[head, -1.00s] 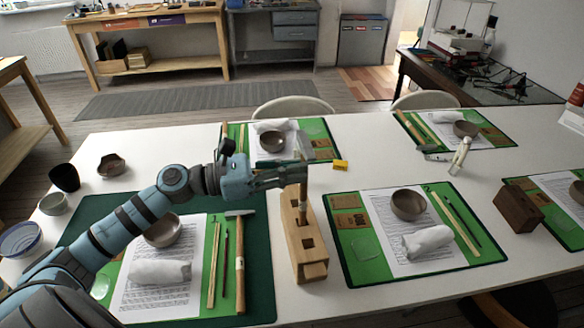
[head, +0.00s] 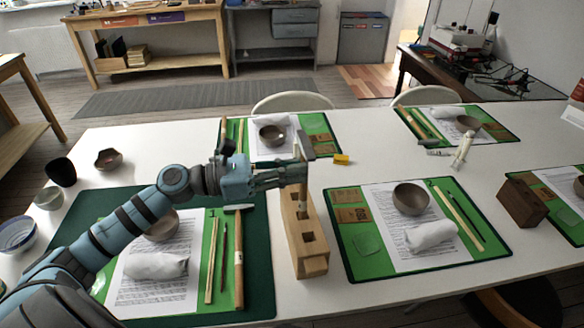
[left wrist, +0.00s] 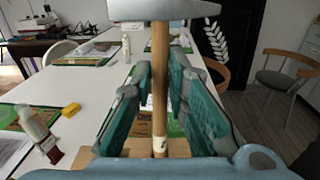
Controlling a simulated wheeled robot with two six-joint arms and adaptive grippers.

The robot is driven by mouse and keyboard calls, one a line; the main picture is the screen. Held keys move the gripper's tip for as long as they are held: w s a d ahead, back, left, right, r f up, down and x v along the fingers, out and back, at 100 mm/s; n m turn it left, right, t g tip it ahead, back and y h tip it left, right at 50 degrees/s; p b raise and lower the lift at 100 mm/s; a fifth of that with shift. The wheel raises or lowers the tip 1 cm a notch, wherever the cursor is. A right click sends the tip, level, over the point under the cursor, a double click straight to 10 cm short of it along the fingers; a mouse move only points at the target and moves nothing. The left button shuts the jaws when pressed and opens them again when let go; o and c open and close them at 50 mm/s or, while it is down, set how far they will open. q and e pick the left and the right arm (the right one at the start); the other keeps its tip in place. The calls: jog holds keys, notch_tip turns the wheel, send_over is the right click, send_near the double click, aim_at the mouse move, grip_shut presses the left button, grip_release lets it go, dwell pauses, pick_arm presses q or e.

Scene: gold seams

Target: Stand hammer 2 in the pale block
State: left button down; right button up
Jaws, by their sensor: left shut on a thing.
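My left gripper (head: 282,178) is shut around the wooden handle of a hammer (head: 305,146), which stands about upright with its grey metal head on top. In the left wrist view the hammer handle (left wrist: 160,75) runs between the two teal fingers, with a small pale label low on it. The pale block (head: 311,268) is a long wooden block with square holes, on the white table. The handle's lower end is at the block's far end; I cannot tell how deep it sits in a hole. My right gripper is not in view.
Another hammer (head: 239,266) lies on the dark green mat (head: 263,292) left of the block. A green place mat (head: 362,268) with a bowl (head: 411,198) is close on the right. A yellow piece (head: 341,159) and a dark brown block (head: 520,205) are also on the table.

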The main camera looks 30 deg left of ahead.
pick_arm(q)
jog(key=shift+f, duration=0.35)
jog(key=c, duration=1.5)
grip_release()
jog(key=shift+s+a+b, duration=0.1)
jog(key=shift+b, duration=0.2)
jog(key=p+v, duration=0.8)
jog(key=p, duration=0.1)
jog(key=shift+s+a+p, duration=0.3)
jog(key=shift+p, duration=0.05)
